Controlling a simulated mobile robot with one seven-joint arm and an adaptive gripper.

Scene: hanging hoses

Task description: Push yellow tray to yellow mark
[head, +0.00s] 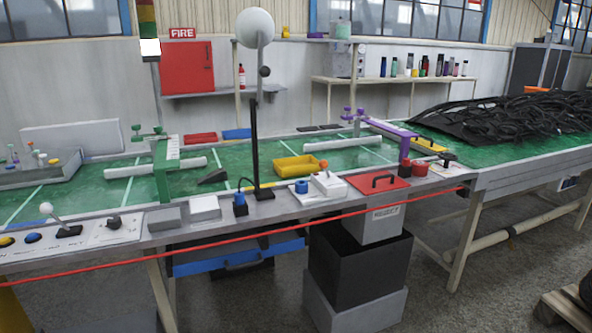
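The yellow tray (296,175) is a shallow open box on the green bench top, near the middle of the head view. It sits between the green frame on the left and the purple frame on the right. A flat yellow patch (429,145) lies right of the purple frame, well to the right of the tray. I cannot tell for sure whether this patch is the yellow mark. My gripper is not in view.
A black pole (254,140) with a white ball rises just left of the tray. The green frame (166,170) and purple frame (390,126) cross the bench. A red panel (378,184) and black hoses (510,115) are to the right.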

